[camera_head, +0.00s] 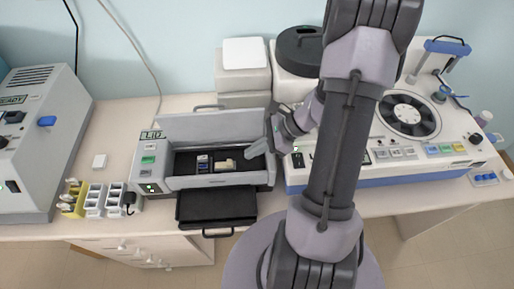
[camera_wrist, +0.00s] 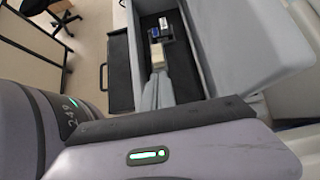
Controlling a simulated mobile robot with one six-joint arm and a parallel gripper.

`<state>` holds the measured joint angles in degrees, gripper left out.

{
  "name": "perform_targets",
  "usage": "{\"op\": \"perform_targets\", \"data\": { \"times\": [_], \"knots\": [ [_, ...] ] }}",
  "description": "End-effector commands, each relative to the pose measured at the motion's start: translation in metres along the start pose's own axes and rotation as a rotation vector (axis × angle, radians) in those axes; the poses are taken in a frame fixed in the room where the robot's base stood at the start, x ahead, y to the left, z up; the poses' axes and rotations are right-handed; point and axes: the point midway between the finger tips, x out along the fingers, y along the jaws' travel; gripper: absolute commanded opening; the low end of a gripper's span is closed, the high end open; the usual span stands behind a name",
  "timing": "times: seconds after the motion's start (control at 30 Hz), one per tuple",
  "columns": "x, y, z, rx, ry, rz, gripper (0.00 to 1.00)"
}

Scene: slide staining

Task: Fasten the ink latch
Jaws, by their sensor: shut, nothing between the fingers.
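The grey machine with the LID label (camera_head: 151,134) stands on the bench with its lid (camera_head: 215,125) raised. Its dark inner bay (camera_head: 183,162) holds a small blue-and-white cartridge (camera_head: 203,162) and, to its right, a cream block (camera_head: 226,164). I cannot tell for certain which part is the ink latch. My gripper (camera_head: 249,153) is shut and empty, reaching into the bay from the right. In the wrist view my fingertips (camera_wrist: 158,73) point at the cream block (camera_wrist: 157,55), with the cartridge (camera_wrist: 164,27) beyond it. Whether they touch the block is unclear.
A black tray (camera_head: 217,207) with a handle juts out at the machine's front. Small racks (camera_head: 95,200) stand to its left, beside a large grey machine (camera_head: 38,140). A white-and-blue machine with a round dial (camera_head: 408,115) stands to the right. My arm hides part of the bench.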

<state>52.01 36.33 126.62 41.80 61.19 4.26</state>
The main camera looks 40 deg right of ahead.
Motion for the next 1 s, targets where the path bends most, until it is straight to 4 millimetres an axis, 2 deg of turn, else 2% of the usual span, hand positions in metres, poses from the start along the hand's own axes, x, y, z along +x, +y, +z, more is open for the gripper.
{"op": "perform_targets", "data": {
  "times": [0.1,0.3,0.73,0.9,1.0],
  "knots": [
    [0.025,0.001,-0.001,-0.001,0.0,0.004,0.0],
    [0.047,0.0,-0.001,-0.002,0.001,0.001,0.0],
    [0.053,0.0,0.002,-0.003,0.001,0.001,0.0],
    [0.073,0.0,0.018,-0.004,0.001,0.002,0.0],
    [0.078,0.0,0.025,-0.004,0.001,0.001,0.0]
  ]
}}
